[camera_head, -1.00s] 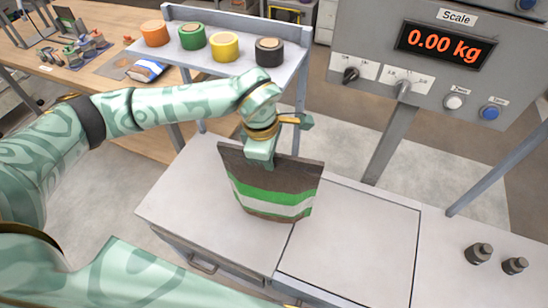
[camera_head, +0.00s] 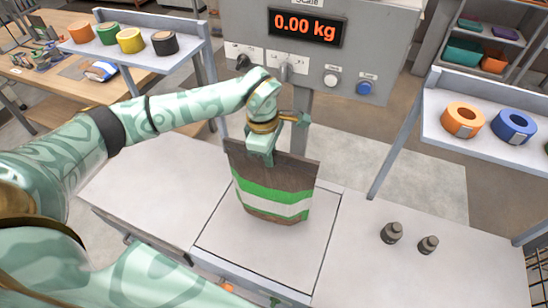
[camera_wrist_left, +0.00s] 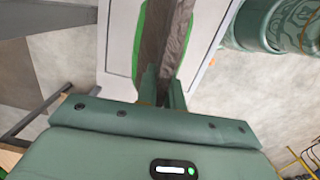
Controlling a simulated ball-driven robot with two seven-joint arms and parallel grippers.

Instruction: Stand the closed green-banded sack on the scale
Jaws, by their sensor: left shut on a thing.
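The brown sack (camera_head: 275,188) with a green and white band is upright in the head view, its top edge closed flat. The scale display (camera_head: 305,27) reads 0.00 kg. In the left wrist view, the fingers (camera_wrist_left: 163,92) pinch the sack (camera_wrist_left: 172,40), seen edge-on from above. My right gripper is not in view.
Two dark weights (camera_head: 391,232) stand on the bench right of the plate. A shelf with coloured tape rolls (camera_head: 131,40) is at the back left; another, with orange (camera_head: 462,120) and blue rolls, is at the right. The bench left of the plate is clear.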

